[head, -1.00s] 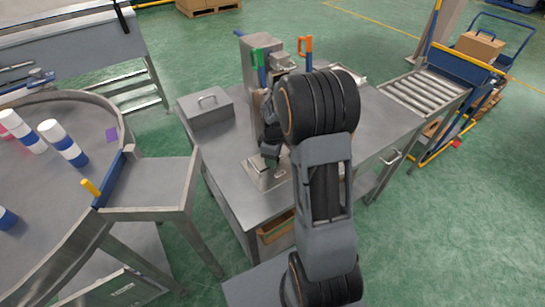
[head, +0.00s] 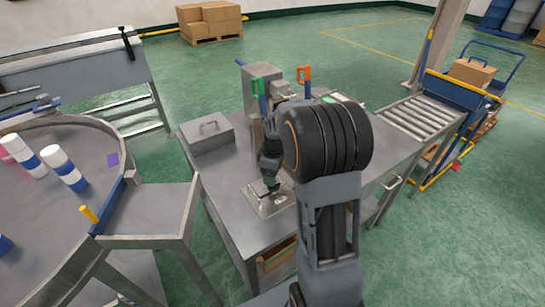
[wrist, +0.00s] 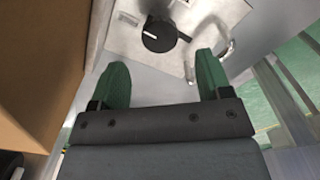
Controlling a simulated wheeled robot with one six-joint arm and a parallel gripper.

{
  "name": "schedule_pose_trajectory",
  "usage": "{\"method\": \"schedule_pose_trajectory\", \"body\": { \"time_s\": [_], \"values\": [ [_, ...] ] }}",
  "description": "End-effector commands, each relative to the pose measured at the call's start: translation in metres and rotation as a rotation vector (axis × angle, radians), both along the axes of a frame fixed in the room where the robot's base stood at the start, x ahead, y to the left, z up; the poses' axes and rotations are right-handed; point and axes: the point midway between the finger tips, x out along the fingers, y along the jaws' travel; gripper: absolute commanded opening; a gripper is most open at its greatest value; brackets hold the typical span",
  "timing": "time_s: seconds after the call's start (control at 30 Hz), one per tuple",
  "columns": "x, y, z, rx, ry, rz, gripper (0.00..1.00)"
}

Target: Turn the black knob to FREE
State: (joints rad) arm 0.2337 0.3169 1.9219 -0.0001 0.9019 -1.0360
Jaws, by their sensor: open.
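The black knob (wrist: 158,36) shows in the wrist view on a light grey panel (wrist: 128,38). A white pointer line on its face points to the left in that view. No word beside it is readable. My gripper (wrist: 160,72) is open, with its two green fingers spread apart and nothing between them. The knob lies past the fingertips, roughly between their lines, and the fingers look apart from it. In the head view my gripper (head: 269,181) is low over the metal bench, at a plate (head: 279,202); the knob cannot be made out there.
A curved metal handle (wrist: 222,45) is close to the right finger in the wrist view. A brown surface (wrist: 40,60) fills the left. On the bench stand a lidded metal box (head: 207,135) and a machine with green (head: 258,86) and orange (head: 303,75) handles.

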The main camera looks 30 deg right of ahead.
Motion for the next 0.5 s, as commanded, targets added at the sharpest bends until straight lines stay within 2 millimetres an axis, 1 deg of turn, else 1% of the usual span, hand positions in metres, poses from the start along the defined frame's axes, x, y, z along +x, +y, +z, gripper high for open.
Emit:
{"method": "schedule_pose_trajectory", "body": {
  "time_s": [0.03,0.2,0.3,0.5],
  "values": [
    [0.001,0.0,0.012,-0.001,-0.004,0.0,0.71],
    [0.001,0.0,0.045,-0.001,-0.004,0.001,0.71],
    [0.0,0.0,0.06,-0.001,-0.003,0.001,0.71],
    [0.0,0.0,0.079,-0.001,-0.001,0.001,0.71]
  ]
}}
